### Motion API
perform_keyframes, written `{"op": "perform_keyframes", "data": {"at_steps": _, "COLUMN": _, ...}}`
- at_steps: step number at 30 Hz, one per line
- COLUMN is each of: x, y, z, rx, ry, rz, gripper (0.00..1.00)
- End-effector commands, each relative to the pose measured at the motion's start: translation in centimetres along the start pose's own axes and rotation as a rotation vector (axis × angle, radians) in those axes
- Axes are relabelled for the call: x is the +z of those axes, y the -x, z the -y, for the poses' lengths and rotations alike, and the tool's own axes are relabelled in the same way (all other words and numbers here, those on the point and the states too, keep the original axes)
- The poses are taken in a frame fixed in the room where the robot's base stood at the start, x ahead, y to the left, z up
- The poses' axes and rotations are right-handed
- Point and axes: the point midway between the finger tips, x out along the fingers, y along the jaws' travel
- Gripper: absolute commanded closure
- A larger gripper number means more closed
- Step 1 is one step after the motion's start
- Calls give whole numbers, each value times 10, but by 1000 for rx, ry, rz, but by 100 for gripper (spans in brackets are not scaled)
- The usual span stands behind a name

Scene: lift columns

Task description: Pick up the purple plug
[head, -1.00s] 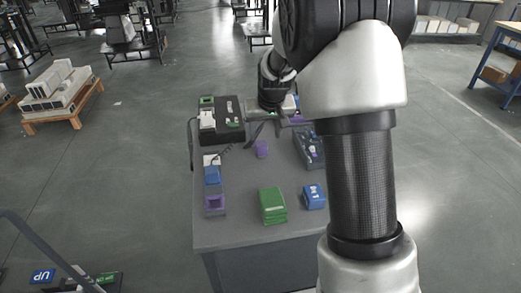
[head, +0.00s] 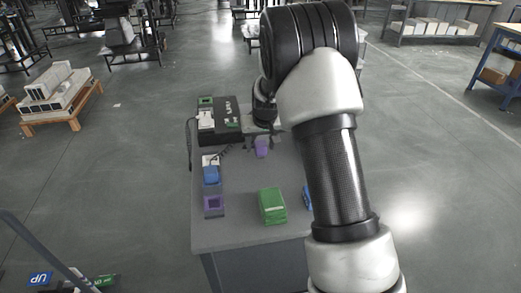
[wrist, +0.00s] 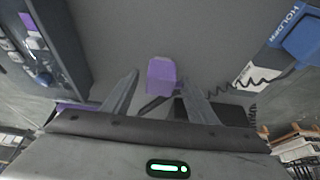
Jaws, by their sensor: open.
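The purple plug (head: 262,147) stands on the grey table top (head: 240,215), near its middle toward the back. In the wrist view the purple plug (wrist: 161,75) shows between the tips of the two fingers, with a dark strip near its lower end. My gripper (wrist: 160,77) is open, one finger on each side of the plug, with a visible gap on both sides. I cannot tell how far the tips are above or short of it. In the head view my arm hides most of the gripper.
A green box (head: 272,205) stands at the table's front, with a blue box (head: 307,196) mostly hidden by my arm. A black unit (head: 220,122) stands at the back left.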

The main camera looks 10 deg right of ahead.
Motion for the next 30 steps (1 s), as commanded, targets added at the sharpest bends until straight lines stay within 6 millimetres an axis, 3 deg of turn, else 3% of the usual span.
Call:
{"op": "perform_keyframes", "data": {"at_steps": 1, "x": 0, "y": 0, "z": 0, "rx": 0, "ry": 0, "rz": 0, "gripper": 52}}
{"op": "perform_keyframes", "data": {"at_steps": 7, "x": 0, "y": 0, "z": 0, "rx": 0, "ry": 0, "rz": 1, "gripper": 86}}
{"op": "perform_keyframes", "data": {"at_steps": 9, "x": 0, "y": 0, "z": 0, "rx": 0, "ry": 0, "rz": 0, "gripper": 92}}
{"op": "perform_keyframes", "data": {"at_steps": 17, "x": -2, "y": 5, "z": 0, "rx": 0, "ry": 0, "rz": -1, "gripper": 92}}
{"op": "perform_keyframes", "data": {"at_steps": 30, "x": -33, "y": 78, "z": 0, "rx": 0, "ry": 0, "rz": -2, "gripper": 92}}
